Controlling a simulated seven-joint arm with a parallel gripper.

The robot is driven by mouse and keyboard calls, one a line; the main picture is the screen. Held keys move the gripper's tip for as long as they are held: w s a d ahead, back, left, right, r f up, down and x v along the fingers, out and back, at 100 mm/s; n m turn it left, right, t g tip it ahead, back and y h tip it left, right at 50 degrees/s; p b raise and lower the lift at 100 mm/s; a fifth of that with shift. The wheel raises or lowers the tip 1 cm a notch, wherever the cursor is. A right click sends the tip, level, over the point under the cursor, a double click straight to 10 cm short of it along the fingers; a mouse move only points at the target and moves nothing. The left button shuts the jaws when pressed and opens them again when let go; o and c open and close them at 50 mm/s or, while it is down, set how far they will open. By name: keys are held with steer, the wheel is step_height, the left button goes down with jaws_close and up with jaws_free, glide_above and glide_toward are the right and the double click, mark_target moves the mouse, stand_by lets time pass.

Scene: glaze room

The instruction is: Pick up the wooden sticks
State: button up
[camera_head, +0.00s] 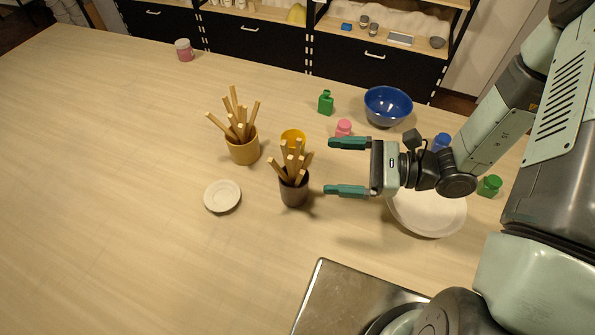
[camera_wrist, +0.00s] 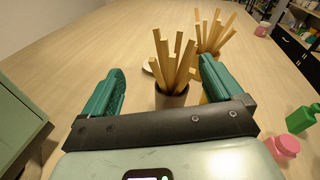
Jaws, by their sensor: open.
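Wooden sticks (camera_head: 291,159) stand upright and fanned out in a dark brown cup (camera_head: 294,193) near the table's middle. More wooden sticks (camera_head: 237,115) stand in a tan cup (camera_head: 243,150) farther back to the left. My gripper (camera_head: 347,170) is open and empty, just right of the brown cup, its green fingers pointing toward it. In the wrist view, the near sticks (camera_wrist: 172,62) and brown cup (camera_wrist: 171,98) appear between and beyond the two fingers (camera_wrist: 160,85). The far sticks (camera_wrist: 214,33) show behind, partly covered by the right finger.
A yellow cup (camera_head: 293,137) stands right behind the brown cup. A small white dish (camera_head: 222,196) lies to the left. A pink bottle (camera_head: 344,127), green bottle (camera_head: 326,103) and blue bowl (camera_head: 388,105) stand behind my gripper. A white plate (camera_head: 430,219) lies under my arm. The table's left is clear.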

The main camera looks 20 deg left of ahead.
mark_target(296, 168)
step_height(296, 168, down, 7)
steer(key=a+m+t+y, duration=0.1)
steer(key=m+t+y, duration=0.1)
steer(key=m+t, duration=0.25)
steer(key=shift+m+g, duration=0.25)
steer(key=shift+g, duration=0.1)
steer(key=shift+w+a+r, duration=0.1)
steer(key=shift+a, duration=2.65)
steer(key=shift+w+a+r, duration=0.1)
steer(key=shift+a, duration=2.65)
steer(key=shift+c, duration=0.3)
steer(key=c, duration=1.3)
steer(key=shift+c, duration=0.2)
steer(key=shift+r, duration=0.15)
